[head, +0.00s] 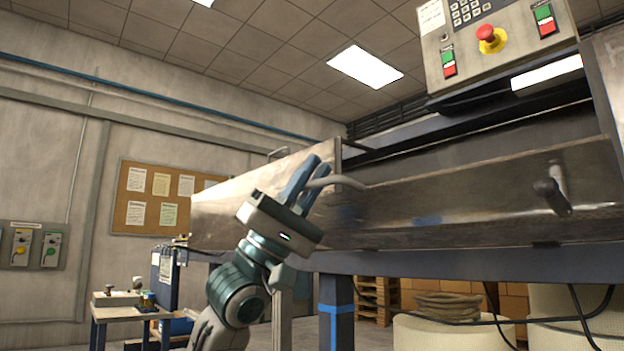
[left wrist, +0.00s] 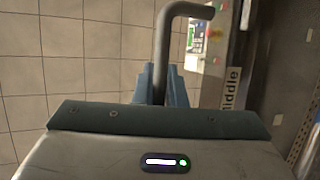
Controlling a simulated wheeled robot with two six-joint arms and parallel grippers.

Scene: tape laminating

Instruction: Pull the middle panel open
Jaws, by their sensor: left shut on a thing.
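My left gripper (head: 308,180) is shut on a grey bent-bar handle (head: 345,181). The handle also shows in the left wrist view (left wrist: 175,28), standing up between the blue fingers (left wrist: 161,84) and bending right at its top. Beside it in that view is a metal panel marked "Middle" (left wrist: 232,88). In the head view a long metal panel (head: 455,203) lies right of the gripper, and another metal face (head: 245,203) runs back to the left. How far the middle panel stands open I cannot tell. My right gripper is in neither view.
A black-ended handle (head: 553,192) sticks out from the panel at the right. A control box (head: 497,45) with a red button hangs above. A blue-taped leg (head: 335,312) stands below. A small table (head: 128,310) is at lower left; open space lies left of the machine.

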